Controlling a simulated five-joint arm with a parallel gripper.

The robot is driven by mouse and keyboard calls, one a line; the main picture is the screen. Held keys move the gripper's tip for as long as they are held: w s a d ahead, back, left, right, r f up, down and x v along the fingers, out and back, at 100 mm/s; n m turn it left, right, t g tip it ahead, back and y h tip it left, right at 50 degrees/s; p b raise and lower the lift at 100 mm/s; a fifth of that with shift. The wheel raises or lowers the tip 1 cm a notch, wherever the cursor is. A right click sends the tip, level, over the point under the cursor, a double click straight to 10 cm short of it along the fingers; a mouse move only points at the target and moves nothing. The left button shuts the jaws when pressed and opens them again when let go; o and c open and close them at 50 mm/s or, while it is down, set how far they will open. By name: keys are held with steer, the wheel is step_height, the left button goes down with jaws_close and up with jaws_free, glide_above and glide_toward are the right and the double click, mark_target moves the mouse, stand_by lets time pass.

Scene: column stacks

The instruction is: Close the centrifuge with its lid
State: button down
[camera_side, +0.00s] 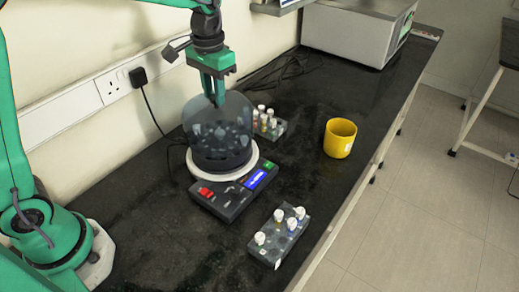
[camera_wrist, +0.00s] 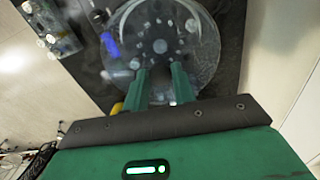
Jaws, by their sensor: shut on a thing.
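The centrifuge (camera_side: 222,198) stands on the black bench, with a dark base, a red button, a blue display and a white rim. Its clear domed lid (camera_side: 217,122) is over the rotor, and the rotor's tubes show through it. I cannot tell whether the lid rests fully on the rim. My gripper (camera_side: 213,98) points down at the top of the lid, with its fingers shut on the lid's top.
A rack of capped vials (camera_side: 279,237) stands in front of the centrifuge, and another rack (camera_side: 268,124) stands behind it. A yellow cup (camera_side: 340,138) is to the right. A grey box-shaped device (camera_side: 355,32) is at the back. A plug and cable are on the left wall.

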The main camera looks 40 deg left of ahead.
mark_target(216, 109)
steer(key=shift+f, duration=3.25)
steer(key=c, duration=0.6)
jaws_free()
steer(key=shift+r, duration=0.15)
steer(key=shift+r, duration=2.85)
